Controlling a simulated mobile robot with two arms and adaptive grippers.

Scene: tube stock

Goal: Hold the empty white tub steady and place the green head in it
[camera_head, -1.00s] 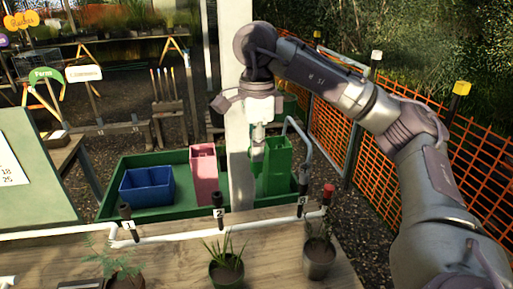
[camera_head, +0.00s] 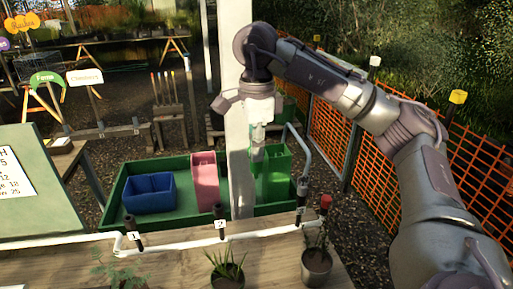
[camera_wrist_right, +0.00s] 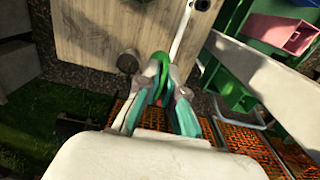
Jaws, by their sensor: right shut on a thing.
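My right gripper (camera_head: 257,150) points down from the end of the arm, in front of the white post and beside the tall green bin. In the right wrist view, its fingers (camera_wrist_right: 161,88) are closed on a small green piece (camera_wrist_right: 161,62), which appears to be the green head. Its full shape is partly hidden by the fingers. In the head view, a pale green patch shows at the fingertips, hard to tell from the bin behind. I see no white tub in either view. My left gripper is not in view.
A green tray (camera_head: 117,205) behind the bench holds a blue tub (camera_head: 149,194), a pink bin (camera_head: 205,183) and the green bin (camera_head: 277,172). A white pipe (camera_head: 175,246) with valves runs along the wooden bench (camera_head: 270,262). Potted plants stand in front. Orange fencing (camera_head: 327,118) lies right.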

